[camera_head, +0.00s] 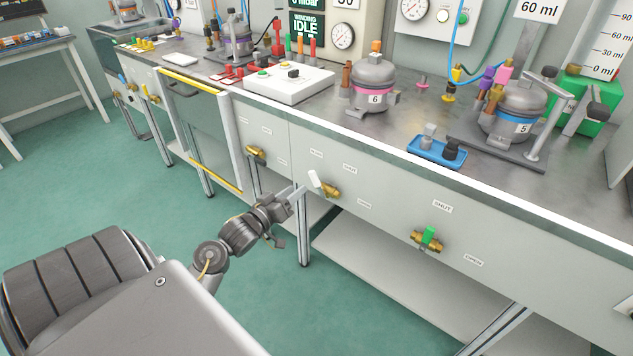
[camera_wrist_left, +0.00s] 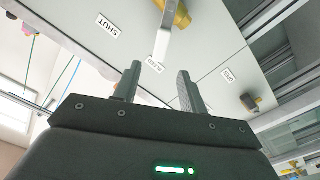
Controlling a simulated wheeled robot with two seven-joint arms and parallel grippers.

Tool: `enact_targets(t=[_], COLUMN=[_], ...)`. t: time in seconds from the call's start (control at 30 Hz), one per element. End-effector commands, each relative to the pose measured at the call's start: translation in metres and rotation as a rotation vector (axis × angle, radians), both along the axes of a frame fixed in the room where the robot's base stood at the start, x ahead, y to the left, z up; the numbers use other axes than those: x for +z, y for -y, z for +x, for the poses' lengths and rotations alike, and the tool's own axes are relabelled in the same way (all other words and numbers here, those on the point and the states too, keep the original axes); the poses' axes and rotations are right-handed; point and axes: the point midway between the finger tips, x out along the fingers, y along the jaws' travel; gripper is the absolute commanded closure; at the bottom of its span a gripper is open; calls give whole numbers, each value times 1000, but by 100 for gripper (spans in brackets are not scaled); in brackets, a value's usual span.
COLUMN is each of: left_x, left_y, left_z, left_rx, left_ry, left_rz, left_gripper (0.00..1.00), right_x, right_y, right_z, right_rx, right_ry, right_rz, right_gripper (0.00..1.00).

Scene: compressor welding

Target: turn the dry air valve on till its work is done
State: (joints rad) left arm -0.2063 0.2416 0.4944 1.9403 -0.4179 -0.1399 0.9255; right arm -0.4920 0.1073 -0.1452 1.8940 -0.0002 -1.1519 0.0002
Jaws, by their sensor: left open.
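A valve with a brass body (camera_head: 331,191) and a white lever (camera_head: 315,180) sits on the bench's front panel, with a small label above it and SHUT and OPEN labels to its right. The lever points up and left, toward the small label. In the left wrist view the white lever (camera_wrist_left: 164,42) hangs from the brass body (camera_wrist_left: 181,14), its end by the small label (camera_wrist_left: 156,66). My left gripper (camera_head: 299,194) is open just left of the valve. In the wrist view its fingers (camera_wrist_left: 158,86) stand apart, with the lever's end beyond them, apparently not gripped. My right gripper is out of view.
A green-handled valve (camera_head: 429,237) is to the right on the same panel, and another brass valve (camera_head: 256,152) to the left. A lower shelf (camera_head: 375,260) runs beneath. The bench top carries vessels (camera_head: 374,85) and a blue tray (camera_head: 424,151). Green floor lies open at left.

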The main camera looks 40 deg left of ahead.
Motion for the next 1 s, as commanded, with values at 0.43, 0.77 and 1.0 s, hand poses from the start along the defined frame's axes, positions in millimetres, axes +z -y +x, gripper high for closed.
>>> enact_targets(t=[0.43,0.77,1.0], left_x=[0,-1,-1], left_y=[-1,-2,-2], left_z=[59,103,108], left_rx=[0,1,0], left_ry=[0,-3,-4], left_rz=[0,1,2], left_gripper=[58,58,58], right_x=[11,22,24], right_y=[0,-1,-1], right_z=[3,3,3], right_rx=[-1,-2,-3], right_ry=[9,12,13], right_rz=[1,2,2], right_gripper=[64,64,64])
